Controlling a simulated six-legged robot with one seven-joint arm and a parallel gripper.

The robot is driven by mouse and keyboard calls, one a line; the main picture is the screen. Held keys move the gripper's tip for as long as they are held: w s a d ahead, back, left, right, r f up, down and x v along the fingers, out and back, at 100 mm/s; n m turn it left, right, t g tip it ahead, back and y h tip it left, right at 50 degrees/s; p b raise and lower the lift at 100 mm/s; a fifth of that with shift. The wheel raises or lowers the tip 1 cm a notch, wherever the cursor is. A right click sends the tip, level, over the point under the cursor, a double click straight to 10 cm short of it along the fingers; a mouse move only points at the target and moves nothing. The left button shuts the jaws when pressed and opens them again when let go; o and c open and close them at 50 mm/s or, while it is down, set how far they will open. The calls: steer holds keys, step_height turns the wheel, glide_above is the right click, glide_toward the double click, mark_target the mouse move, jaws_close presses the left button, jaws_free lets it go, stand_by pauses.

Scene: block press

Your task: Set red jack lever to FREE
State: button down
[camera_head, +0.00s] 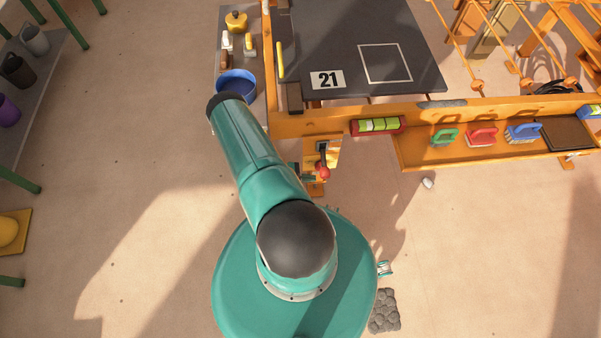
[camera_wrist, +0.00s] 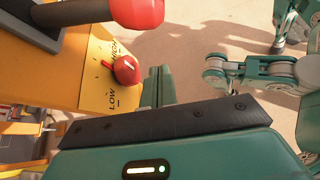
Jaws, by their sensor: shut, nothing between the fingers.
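The red jack lever is a dark arm with a red ball end (camera_head: 323,172), on a yellow-orange panel (camera_head: 334,146) at the front of the orange bench. In the wrist view the red ball (camera_wrist: 138,10) is large at the top edge, with its dark arm running left. My gripper (camera_wrist: 158,76) is shut and empty, its green fingers close together below and right of the ball, apart from it in the picture. In the head view my arm hides most of the gripper. No FREE label is readable.
A small red dial (camera_wrist: 126,70) marked LOW and HIGH sits on the yellow panel left of my fingers. Open floor lies right of the panel.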

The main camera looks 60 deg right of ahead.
steer(key=shift+s+d+r, duration=0.3)
steer(key=shift+s+r, duration=0.4)
steer(key=shift+s+d+r, duration=0.25)
steer(key=shift+s+r, duration=0.4)
steer(key=shift+r, duration=0.15)
steer(key=shift+s+a+r, duration=0.1)
steer(key=shift+a+r, duration=0.1)
steer(key=shift+r, duration=0.05)
step_height(320, 180, up, 10)
steer(key=n+g+y, duration=0.2)
steer(key=n+y, duration=0.1)
steer(key=n, duration=0.1)
steer(key=shift+s+a+f+g+y, duration=0.2)
steer(key=shift+s+a+g+y, duration=0.1)
steer(key=shift+a+g+y, duration=0.15)
